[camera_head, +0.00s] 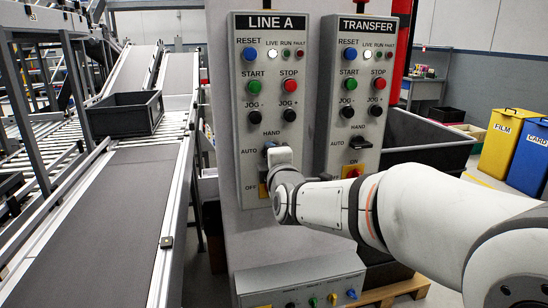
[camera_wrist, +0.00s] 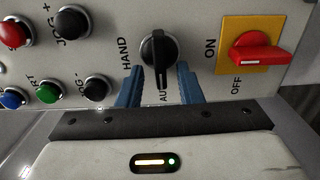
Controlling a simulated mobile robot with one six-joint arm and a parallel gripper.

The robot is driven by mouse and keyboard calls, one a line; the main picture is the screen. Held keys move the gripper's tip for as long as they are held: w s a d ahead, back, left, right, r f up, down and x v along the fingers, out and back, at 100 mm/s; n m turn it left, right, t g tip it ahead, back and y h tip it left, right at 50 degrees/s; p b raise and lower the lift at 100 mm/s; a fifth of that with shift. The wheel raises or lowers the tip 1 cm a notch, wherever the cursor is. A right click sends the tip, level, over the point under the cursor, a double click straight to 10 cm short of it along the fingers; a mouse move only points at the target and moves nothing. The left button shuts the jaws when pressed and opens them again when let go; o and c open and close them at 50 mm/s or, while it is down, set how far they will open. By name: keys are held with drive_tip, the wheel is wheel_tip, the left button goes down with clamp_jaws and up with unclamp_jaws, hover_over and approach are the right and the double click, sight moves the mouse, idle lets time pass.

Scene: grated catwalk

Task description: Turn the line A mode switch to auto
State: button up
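The LINE A panel (camera_head: 253,95) stands upright in the head view, left of the TRANSFER panel. Its black mode switch (camera_wrist: 157,50) shows clearly in the wrist view, where the panel appears turned on its side. HAND is printed left of the switch and AUTO below it. The handle runs downward in that view, toward the partly covered AUTO label. My gripper (camera_wrist: 160,72) is open, its blue fingers on either side of the handle with a visible gap on each side. In the head view my gripper (camera_head: 270,150) is at the panel and hides most of the switch.
A red handle on a yellow plate (camera_wrist: 262,57), marked ON and OFF, lies close beside the switch. Jog, start and reset buttons sit on its other side. The TRANSFER panel (camera_head: 363,95) is to the right. A conveyor (camera_head: 100,220) with a black crate (camera_head: 125,117) runs at left.

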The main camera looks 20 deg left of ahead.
drive_tip(key=v, duration=0.8)
drive_tip(key=s+d+f+m+g+h+p, duration=0.1)
drive_tip(key=s+d+m+g+h+p, duration=0.15)
drive_tip(key=d+m+p, duration=0.55)
drive_tip(key=s+d+f+m+g+h+p, duration=0.2)
drive_tip(key=d+m+g+h, duration=0.15)
drive_tip(key=d, duration=0.85)
drive_tip(key=s+d+f+m+g+h+p, duration=0.1)
drive_tip(key=s+d+m+g+h+p, duration=0.2)
drive_tip(key=s+d+m, duration=1)
drive_tip(key=s+g+p, duration=0.2)
drive_tip(key=g, duration=0.1)
drive_tip(key=shift+s+g+h, duration=0.15)
drive_tip(key=shift+g+h, duration=0.15)
drive_tip(key=shift+f, duration=0.1)
